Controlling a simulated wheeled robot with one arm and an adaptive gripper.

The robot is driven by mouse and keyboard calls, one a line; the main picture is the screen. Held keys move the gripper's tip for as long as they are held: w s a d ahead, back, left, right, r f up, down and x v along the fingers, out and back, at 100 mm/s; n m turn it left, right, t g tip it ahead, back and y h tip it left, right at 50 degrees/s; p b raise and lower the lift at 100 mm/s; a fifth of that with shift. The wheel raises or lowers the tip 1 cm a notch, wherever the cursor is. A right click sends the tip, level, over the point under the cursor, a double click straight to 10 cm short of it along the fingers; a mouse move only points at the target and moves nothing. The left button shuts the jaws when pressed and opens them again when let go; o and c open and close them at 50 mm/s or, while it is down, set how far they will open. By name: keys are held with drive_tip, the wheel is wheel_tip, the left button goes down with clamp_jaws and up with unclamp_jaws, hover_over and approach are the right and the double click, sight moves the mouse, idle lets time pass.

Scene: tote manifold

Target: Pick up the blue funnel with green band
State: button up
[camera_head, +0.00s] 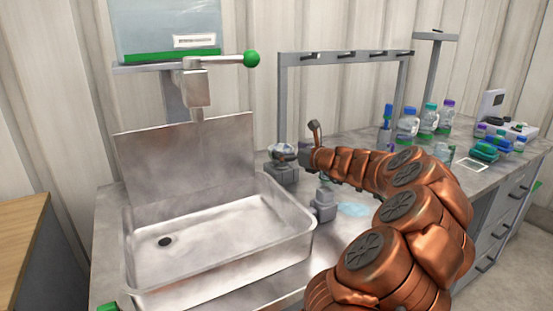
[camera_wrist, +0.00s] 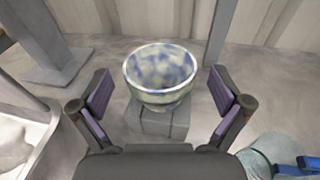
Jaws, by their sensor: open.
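A round, bowl-like vessel (camera_wrist: 160,75) with a mottled blue-and-white inside and a pale greenish outer wall sits upright on a grey block (camera_wrist: 160,120) in the wrist view. It may be the funnel; I cannot make out a spout or a clear green band. In the head view it shows small (camera_head: 283,151) on its grey block (camera_head: 284,174), right of the sink. My gripper (camera_wrist: 158,88) is open, with one purple-padded finger on each side of the vessel and visible gaps between. In the head view my gripper (camera_head: 314,141) is just right of it.
A steel sink (camera_head: 215,250) stands on the left. A second grey block (camera_head: 324,203) stands near its right edge. A grey frame (camera_head: 345,55) rises behind. Several bottles (camera_head: 408,122) and coloured items stand at the right. A clear, green-edged thing (camera_wrist: 280,155) lies at the wrist view's lower right.

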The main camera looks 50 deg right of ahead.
sight(273, 148)
drive_tip(key=x, duration=0.5)
drive_tip(key=shift+w+f, duration=0.25)
drive_tip(key=shift+f, duration=0.1)
drive_tip(key=shift+w, duration=0.3)
